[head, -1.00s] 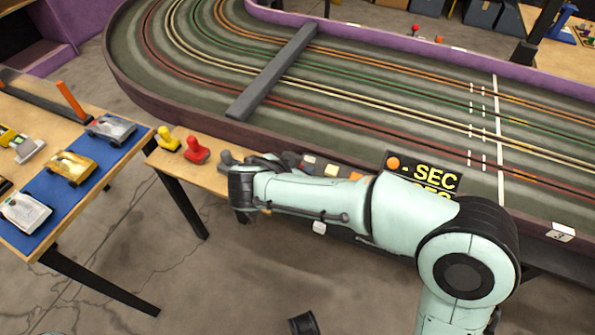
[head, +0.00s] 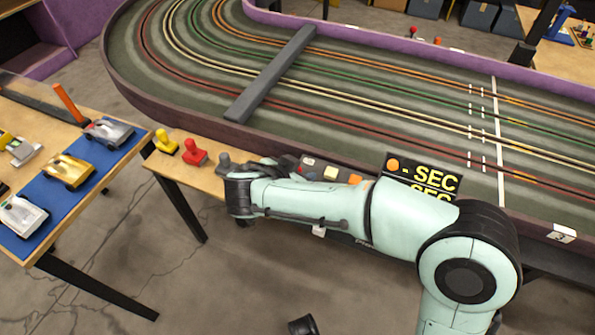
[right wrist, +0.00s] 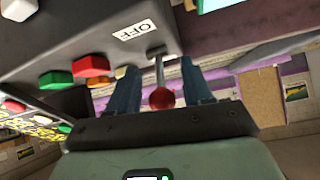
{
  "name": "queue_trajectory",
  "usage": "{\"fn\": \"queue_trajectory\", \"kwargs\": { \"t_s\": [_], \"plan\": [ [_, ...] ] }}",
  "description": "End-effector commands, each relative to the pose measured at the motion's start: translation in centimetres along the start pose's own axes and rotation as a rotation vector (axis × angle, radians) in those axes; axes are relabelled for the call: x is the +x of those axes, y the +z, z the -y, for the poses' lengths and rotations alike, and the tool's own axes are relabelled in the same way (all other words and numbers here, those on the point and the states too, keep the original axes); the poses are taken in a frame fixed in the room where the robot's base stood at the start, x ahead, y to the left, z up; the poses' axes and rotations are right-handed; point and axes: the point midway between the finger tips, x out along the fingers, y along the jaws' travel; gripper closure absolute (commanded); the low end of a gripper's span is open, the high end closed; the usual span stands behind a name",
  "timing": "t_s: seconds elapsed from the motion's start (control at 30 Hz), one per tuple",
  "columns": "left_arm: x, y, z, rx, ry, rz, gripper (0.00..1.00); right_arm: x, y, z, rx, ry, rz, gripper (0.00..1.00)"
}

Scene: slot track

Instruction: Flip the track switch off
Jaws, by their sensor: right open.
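The track switch is a metal lever with a red ball tip (right wrist: 162,98), sticking out of a dark control box (right wrist: 95,35) in the right wrist view. A white OFF label (right wrist: 133,29) is on the box near the lever's base. My right gripper (right wrist: 160,85) is open, with one finger on each side of the lever. Whether either finger touches it, I cannot tell. In the head view my right arm reaches over the front of the control panel and hides the switch; the gripper is mostly hidden there too. My left gripper is not in view.
Coloured buttons (right wrist: 90,65) line the box near the fingers. A SEC display (head: 425,178) stands behind my arm at the track edge. Yellow (head: 166,143) and red (head: 194,153) controllers sit on the narrow table. Toy cars lie on a blue mat (head: 98,172) at left.

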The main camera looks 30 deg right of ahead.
Motion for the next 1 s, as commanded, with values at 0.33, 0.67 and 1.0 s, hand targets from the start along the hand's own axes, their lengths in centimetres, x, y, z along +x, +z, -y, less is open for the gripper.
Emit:
{"fn": "queue_trajectory", "kwargs": {
  "t_s": [0.33, 0.67, 1.0],
  "plan": [
    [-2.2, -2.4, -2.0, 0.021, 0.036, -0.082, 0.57, -6.4, -0.1, 0.1, -0.001, -0.006, 0.001, 0.5],
    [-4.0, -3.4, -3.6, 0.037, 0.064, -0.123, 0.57, -12.2, 0.0, 0.0, -0.001, -0.002, 0.0, 0.5],
    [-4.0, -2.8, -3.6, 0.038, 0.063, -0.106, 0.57, -13.2, 0.1, 0.0, -0.001, 0.0, 0.001, 0.5]
  ]
}}
